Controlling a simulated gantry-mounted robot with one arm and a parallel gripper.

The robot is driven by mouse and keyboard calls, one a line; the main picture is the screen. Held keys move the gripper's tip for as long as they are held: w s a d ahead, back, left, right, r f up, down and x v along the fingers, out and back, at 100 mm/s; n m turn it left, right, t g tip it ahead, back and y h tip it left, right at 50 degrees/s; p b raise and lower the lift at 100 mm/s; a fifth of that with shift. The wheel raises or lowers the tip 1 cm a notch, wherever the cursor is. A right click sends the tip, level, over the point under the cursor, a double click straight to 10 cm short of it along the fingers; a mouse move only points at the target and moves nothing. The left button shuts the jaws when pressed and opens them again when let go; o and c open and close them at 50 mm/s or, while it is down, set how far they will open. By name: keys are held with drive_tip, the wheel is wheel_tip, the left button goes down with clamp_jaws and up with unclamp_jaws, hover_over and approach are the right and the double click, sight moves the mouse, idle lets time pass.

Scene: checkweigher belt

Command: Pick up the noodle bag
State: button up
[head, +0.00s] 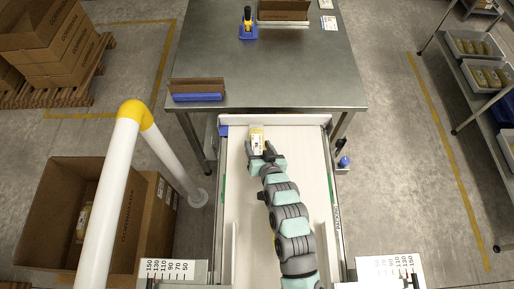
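A small yellow and white noodle bag (257,138) is near the far end of the white belt (300,150), left of its middle. My gripper (259,148) is at the near end of the bag, with its dark fingers spread to either side. The bag's near end is partly hidden by the gripper. I cannot tell whether the fingers touch the bag or whether the bag is lifted off the belt.
A steel table (290,75) stands beyond the belt, with a blue-based cardboard holder (197,90) on it. An open carton (50,215) with a similar pack inside is at left, behind a white and yellow rail (112,200). A shelf rack (470,75) with trays stands at right.

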clamp_jaws()
idle(0.4)
